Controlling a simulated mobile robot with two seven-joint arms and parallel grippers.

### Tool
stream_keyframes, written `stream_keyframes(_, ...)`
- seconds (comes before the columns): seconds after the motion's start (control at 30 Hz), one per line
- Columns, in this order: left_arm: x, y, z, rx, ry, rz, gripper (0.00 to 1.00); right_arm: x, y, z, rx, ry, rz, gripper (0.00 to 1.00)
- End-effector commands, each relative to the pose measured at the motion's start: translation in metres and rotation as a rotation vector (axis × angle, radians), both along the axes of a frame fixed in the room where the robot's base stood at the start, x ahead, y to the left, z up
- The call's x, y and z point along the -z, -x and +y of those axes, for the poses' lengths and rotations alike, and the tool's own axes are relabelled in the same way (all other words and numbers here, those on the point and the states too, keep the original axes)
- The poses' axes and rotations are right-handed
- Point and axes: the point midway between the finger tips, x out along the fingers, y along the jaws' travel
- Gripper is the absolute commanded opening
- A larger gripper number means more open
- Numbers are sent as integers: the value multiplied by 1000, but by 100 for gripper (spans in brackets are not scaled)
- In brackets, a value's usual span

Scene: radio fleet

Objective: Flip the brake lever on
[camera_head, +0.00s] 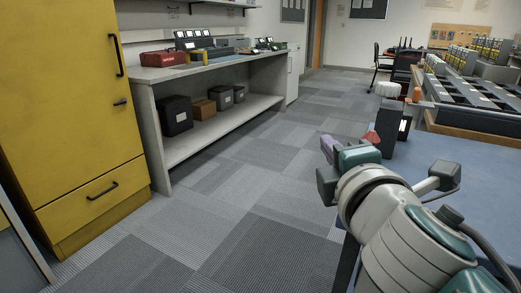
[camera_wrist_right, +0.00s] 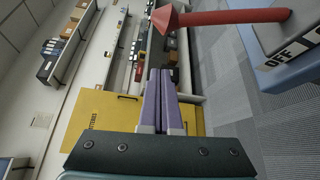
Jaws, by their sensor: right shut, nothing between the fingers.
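The brake lever (camera_wrist_right: 230,17) is a red rod with a cone-shaped end, reaching out from a grey box (camera_wrist_right: 262,42) in the right wrist view. The box carries an "OFF" label; a second label is cut off at the picture's edge. In the head view the lever's red end (camera_head: 371,137) shows beside the dark box (camera_head: 392,125) on the blue table. My right gripper (camera_wrist_right: 160,75) has purple fingers pressed together and empty. Its tips lie close to the cone; contact cannot be told. It also shows in the head view (camera_head: 327,145). My left gripper is not in view.
The blue table (camera_head: 465,165) carries the box at its left edge, with a rack of grey equipment (camera_head: 475,95) behind. A yellow cabinet (camera_head: 70,120) and a grey shelf bench (camera_head: 215,70) stand at the left. The carpeted floor between is clear.

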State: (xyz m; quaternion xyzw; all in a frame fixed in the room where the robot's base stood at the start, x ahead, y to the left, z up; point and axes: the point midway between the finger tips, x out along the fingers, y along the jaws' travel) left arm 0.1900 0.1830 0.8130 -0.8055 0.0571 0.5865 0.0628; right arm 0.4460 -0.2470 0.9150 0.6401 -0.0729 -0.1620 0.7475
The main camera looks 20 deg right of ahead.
Motion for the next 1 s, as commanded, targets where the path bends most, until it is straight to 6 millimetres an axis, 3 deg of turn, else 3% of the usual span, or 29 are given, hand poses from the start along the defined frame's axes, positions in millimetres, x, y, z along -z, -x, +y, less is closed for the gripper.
stream_keyframes(0.03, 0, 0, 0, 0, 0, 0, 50, -1, -6, -4, 1, 2, -2, 0)
stream_keyframes(0.33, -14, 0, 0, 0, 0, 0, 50, -8, 18, -29, -1, 0, 0, 0)
stream_keyframes(0.77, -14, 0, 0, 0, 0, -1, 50, -7, 20, -32, -1, -2, -1, 0)
stream_keyframes(1.0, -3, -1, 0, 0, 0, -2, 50, -7, 10, -34, 0, -25, -31, 0)
